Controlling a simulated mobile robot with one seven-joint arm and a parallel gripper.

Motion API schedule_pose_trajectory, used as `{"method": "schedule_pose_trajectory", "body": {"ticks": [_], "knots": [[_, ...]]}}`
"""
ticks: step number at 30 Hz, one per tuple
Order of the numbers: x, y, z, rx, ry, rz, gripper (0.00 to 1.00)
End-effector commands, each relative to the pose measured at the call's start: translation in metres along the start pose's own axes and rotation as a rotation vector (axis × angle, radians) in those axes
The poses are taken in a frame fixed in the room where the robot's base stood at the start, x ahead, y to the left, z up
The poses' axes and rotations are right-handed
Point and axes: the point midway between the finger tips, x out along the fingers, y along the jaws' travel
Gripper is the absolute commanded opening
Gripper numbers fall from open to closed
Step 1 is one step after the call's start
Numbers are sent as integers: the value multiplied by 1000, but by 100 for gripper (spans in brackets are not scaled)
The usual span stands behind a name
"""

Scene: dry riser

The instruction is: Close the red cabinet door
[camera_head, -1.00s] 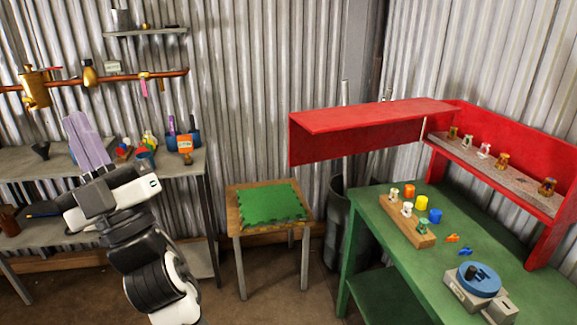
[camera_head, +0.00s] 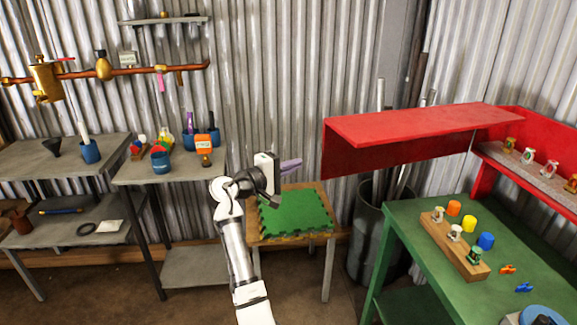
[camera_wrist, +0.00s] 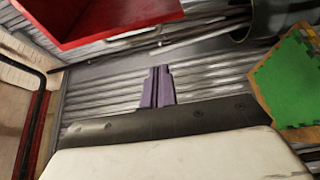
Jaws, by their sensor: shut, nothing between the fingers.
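The red cabinet (camera_head: 484,187) stands on the green table at the right, with its front open and small figures on its inner shelf. A red panel with a flat top and an upright side, which looks like its door (camera_head: 425,128), sticks out to the left beyond the table. It also shows as a red piece (camera_wrist: 105,18) at the top left of the wrist view. My gripper (camera_head: 291,165) is left of the panel, above the green mat, apart from it. Its purple fingers (camera_wrist: 157,88) are together and empty.
A wooden stool with a green mat (camera_head: 295,215) stands below my gripper. A dark bin with pipes (camera_head: 372,240) is between stool and green table (camera_head: 410,225). Grey shelves with tools (camera_head: 175,165) are at the left; the corrugated wall is behind.

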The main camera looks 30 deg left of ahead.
Motion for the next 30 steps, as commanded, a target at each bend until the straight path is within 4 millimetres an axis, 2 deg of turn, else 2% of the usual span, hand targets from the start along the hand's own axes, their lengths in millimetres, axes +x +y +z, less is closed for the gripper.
{"method": "schedule_pose_trajectory", "body": {"ticks": [3, 9, 19, 30], "knots": [[27, 4, 1, 0, -3, -2, 0], [64, 3, 0, 1, 0, -1, 0], [50, 1, 32, 3, 3, -1, 0], [48, 0, 38, 3, 3, 0, 0]]}}
